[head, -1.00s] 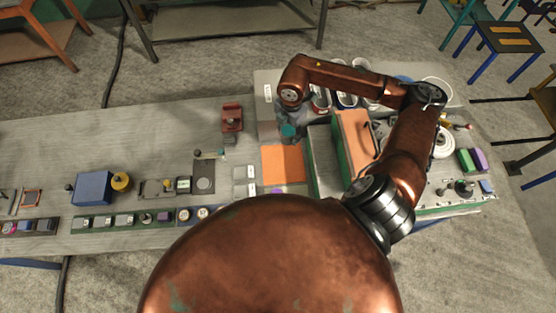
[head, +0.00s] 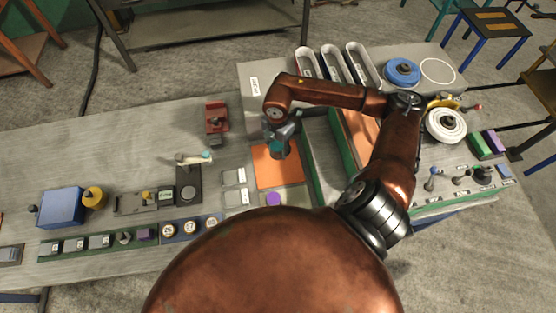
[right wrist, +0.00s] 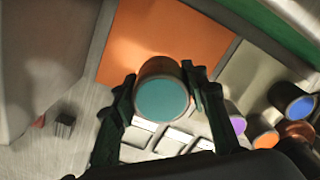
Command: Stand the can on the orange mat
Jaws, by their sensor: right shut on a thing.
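The can (right wrist: 162,98) has a teal end and a grey side; in the right wrist view it sits between the two fingers of my right gripper (right wrist: 164,92), which is shut on it. In the head view the can (head: 280,150) shows below the right gripper (head: 283,138), at the far edge of the orange mat (head: 278,173). The mat fills the upper middle of the right wrist view (right wrist: 165,38), partly hidden by the can. I cannot tell whether the can touches the mat. My left gripper is not in view.
A green-edged raised block (head: 322,168) stands right of the mat. A red holder (head: 216,118) is at the back left. Long bins (head: 334,64) stand behind.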

